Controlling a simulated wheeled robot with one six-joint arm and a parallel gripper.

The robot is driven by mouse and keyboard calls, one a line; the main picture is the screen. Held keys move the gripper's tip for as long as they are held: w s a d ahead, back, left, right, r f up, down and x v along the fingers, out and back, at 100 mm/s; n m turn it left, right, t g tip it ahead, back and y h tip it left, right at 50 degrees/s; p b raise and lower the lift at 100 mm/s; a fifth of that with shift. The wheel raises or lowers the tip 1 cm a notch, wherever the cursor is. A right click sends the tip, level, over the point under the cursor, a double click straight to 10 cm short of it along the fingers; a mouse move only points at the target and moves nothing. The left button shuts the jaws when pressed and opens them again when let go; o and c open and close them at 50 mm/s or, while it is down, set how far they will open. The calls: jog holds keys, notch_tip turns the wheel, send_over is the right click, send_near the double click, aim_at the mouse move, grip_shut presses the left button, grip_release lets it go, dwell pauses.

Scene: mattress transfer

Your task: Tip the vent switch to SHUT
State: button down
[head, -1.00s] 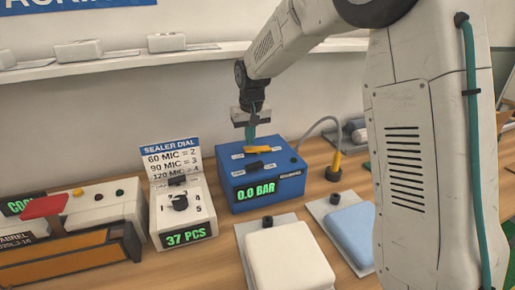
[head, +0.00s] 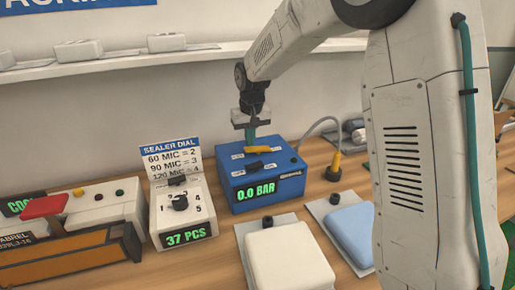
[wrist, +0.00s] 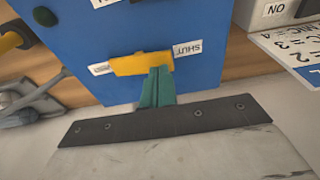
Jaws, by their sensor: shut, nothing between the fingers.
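The vent switch is a yellow rocker (head: 259,149) on top of a blue box (head: 238,195) whose display reads 0.0 BAR. In the wrist view the yellow rocker (wrist: 128,66) lies between two white labels. The right label reads SHUT (wrist: 188,48), upside down; the left label (wrist: 100,69) is partly covered and unreadable. My gripper (head: 250,143) is shut and empty, pointing down behind the rocker. Its teal fingertips (wrist: 158,72) are at the rocker's SHUT-side half. I cannot tell if they touch it, or which way the rocker is tipped.
A black switch (head: 255,167) sits in front of the rocker on the same box. A sealer dial unit (head: 170,215) stands left. White (head: 288,262) and light-blue (head: 353,228) pads lie in front and right. A grey hose with a yellow-black nozzle (head: 334,168) is right of the box.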

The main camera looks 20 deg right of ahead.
aim_at(250, 149)
jog(key=shift+f, duration=0.7)
dwell(0.3)
jog(key=shift+r, duration=3.5)
jog(key=shift+g, duration=0.7)
jog(key=s, duration=0.1)
jog(key=s+f, duration=0.1)
jog(key=s, duration=0.1)
jog(key=s+f, duration=0.1)
jog(key=s, duration=0.1)
jog(key=shift+d, duration=0.15)
jog(key=s+d+r, duration=0.1)
jog(key=s+r, duration=0.1)
jog(key=s, duration=1.6)
jog(key=s+d+r, duration=0.1)
jog(key=s+r, duration=0.2)
jog(key=s, duration=1.4)
jog(key=shift+s+d+t, duration=0.4)
